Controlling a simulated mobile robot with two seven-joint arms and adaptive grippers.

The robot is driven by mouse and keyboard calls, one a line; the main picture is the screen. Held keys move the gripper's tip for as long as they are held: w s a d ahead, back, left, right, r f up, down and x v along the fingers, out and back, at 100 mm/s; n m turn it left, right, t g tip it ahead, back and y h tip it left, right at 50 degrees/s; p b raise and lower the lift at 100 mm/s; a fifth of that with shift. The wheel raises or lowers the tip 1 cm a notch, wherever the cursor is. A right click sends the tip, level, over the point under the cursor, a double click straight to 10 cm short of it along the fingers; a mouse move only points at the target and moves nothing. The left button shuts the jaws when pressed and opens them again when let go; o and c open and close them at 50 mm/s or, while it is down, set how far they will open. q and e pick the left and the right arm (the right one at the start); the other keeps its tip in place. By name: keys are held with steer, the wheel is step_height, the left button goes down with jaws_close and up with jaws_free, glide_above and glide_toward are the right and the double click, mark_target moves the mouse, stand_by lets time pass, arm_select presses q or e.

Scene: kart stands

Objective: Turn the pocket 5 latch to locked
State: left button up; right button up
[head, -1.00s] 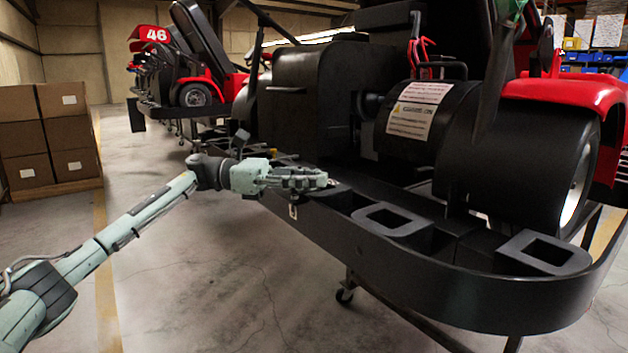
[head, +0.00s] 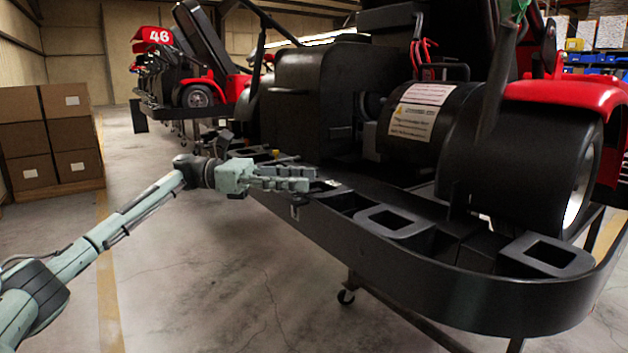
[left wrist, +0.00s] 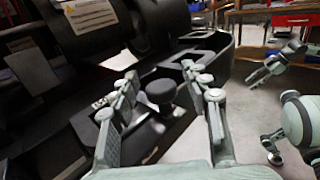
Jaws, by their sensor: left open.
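My left gripper (head: 312,184) is over the near edge of the kart's black stand (head: 450,280), level with its row of pockets. In the left wrist view its two fingers (left wrist: 160,74) are spread open. A round black knob (left wrist: 161,92) shows between them, apparently part of a latch on the stand. I cannot tell whether the fingers touch it. White lettering (left wrist: 100,103) beside it is too small to read, so the pocket number and latch state are unclear. In the head view the fingers hide the knob. A pale green arm at the right of the left wrist view is mine; its jaws are unclear.
Open pocket frames (head: 392,221) and (head: 547,254) lie along the stand's rim to the right. The black kart body (head: 310,100) and rear wheel (head: 580,175) rise behind. Cardboard boxes (head: 50,140) stand at left. The floor in front is clear.

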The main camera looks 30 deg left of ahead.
arm_select(q)
steer(key=v, duration=0.8)
steer(key=shift+a, duration=0.2)
